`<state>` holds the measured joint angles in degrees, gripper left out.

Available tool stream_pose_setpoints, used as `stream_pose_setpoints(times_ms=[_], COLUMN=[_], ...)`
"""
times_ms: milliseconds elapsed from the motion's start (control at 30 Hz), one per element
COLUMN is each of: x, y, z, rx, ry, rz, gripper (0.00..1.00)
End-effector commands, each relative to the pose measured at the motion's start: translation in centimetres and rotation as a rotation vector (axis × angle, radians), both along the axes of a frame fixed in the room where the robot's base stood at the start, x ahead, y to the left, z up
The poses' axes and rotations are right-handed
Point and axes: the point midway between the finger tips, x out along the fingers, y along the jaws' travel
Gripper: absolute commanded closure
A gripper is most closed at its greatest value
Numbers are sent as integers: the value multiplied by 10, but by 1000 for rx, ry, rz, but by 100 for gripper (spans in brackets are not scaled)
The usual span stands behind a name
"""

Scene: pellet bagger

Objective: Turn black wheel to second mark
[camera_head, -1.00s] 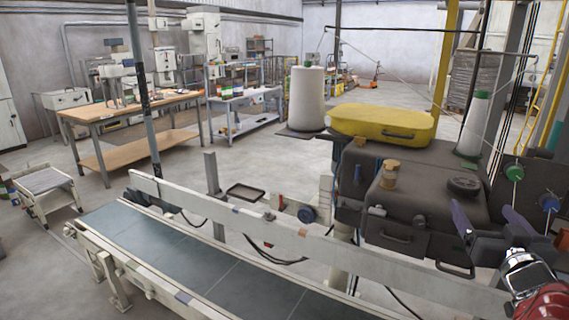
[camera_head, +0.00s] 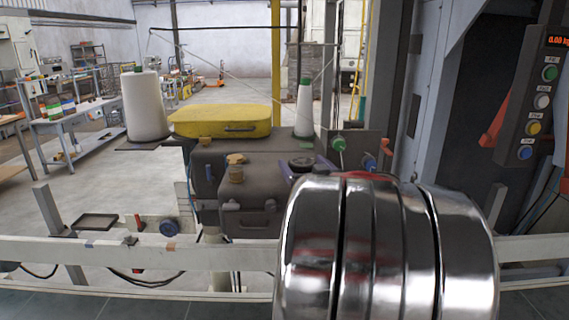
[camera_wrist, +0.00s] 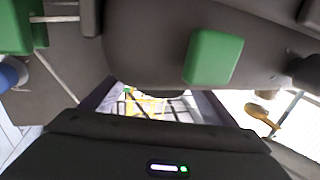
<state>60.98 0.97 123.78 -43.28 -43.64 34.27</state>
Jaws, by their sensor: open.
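The black wheel (camera_head: 301,163) is a dark round disc lying on top of the dark sewing-type machine (camera_head: 262,185) in the head view. My gripper (camera_head: 306,168) is open, and its two purple fingers show on either side of the wheel in that view. My shiny arm link covers the near side, so contact cannot be told. In the wrist view my gripper (camera_wrist: 155,105) has its fingers apart with a bright gap between them. A dark rounded body (camera_wrist: 145,45) lies just beyond. No marks on the wheel can be made out.
A yellow cover (camera_head: 220,121) and two white thread cones, one large (camera_head: 145,105) and one slim (camera_head: 304,110), stand by the machine. A pale rail (camera_head: 130,252) crosses in front. A button panel (camera_head: 535,95) is at right. Green (camera_head: 338,144) and blue (camera_head: 369,163) knobs sit beside the machine.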

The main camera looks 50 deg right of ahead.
Motion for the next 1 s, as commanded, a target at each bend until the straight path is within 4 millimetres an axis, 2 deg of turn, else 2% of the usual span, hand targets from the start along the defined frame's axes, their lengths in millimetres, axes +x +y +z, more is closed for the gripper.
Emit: stream_pose_setpoints(times_ms=[133,433,1000], x=[7,7,7], y=[-4,-5,-4], z=[0,0,0], rx=[0,0,0], ry=[0,0,0], rz=[0,-1,0], gripper=[20,20,60])
